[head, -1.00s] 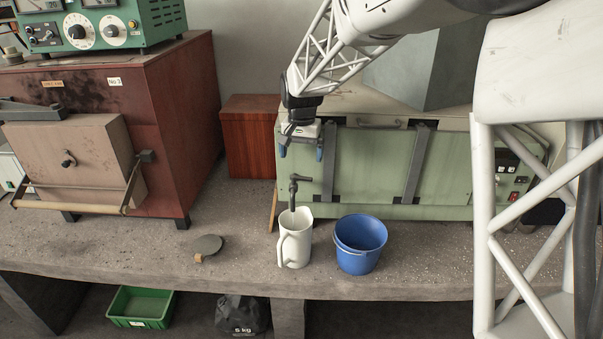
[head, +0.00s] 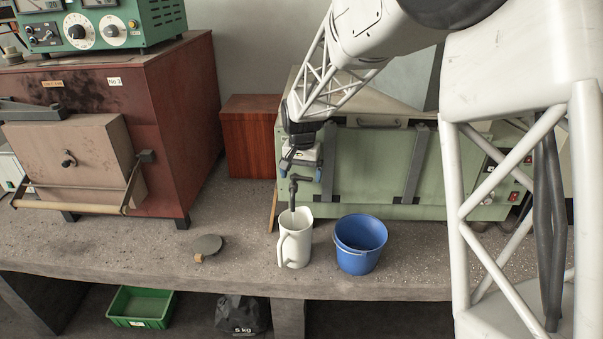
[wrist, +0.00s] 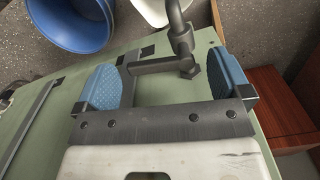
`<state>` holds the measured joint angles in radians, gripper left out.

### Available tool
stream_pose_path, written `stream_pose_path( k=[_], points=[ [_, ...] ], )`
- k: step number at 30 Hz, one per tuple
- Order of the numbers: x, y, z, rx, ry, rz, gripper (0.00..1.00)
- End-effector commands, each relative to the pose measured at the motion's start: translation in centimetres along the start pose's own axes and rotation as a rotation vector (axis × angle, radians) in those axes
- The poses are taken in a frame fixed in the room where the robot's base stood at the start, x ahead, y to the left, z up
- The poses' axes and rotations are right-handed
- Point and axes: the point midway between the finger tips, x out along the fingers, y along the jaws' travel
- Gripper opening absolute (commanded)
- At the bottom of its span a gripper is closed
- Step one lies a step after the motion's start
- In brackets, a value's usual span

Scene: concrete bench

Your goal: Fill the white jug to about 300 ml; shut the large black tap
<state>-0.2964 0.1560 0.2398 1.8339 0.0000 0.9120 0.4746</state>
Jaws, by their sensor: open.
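The white jug (head: 296,247) stands upright on the bench under the spout of the dark tap (head: 293,200); its fill level cannot be seen. The tap comes out from the front of the green cabinet, with its lever at the top. My gripper (head: 301,171) is open and empty, just above the tap. In the wrist view, the blue pads of my gripper (wrist: 167,80) are spread wide, with the tap (wrist: 182,45) just beyond and between them. The jug's white edge (wrist: 155,10) shows at the top.
A blue bucket (head: 359,246) stands right of the jug, close to it. The green cabinet (head: 375,165) is behind the tap, and a red-brown box (head: 248,140) stands behind to the left. The bench's front edge is near the jug.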

Motion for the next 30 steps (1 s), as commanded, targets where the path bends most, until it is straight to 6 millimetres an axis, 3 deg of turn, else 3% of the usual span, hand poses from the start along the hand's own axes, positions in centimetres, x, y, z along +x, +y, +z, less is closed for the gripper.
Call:
stream_pose_path(
  k=[1,10,30],
  points=[
    [-0.01,0.0,0.0,0.0,0.0,0.0,0.93],
    [-0.03,0.01,0.0,0.0,0.0,0.0,0.47],
    [-0.12,0.0,-0.5,-0.195,0.0,0.0,0.47]
  ],
)
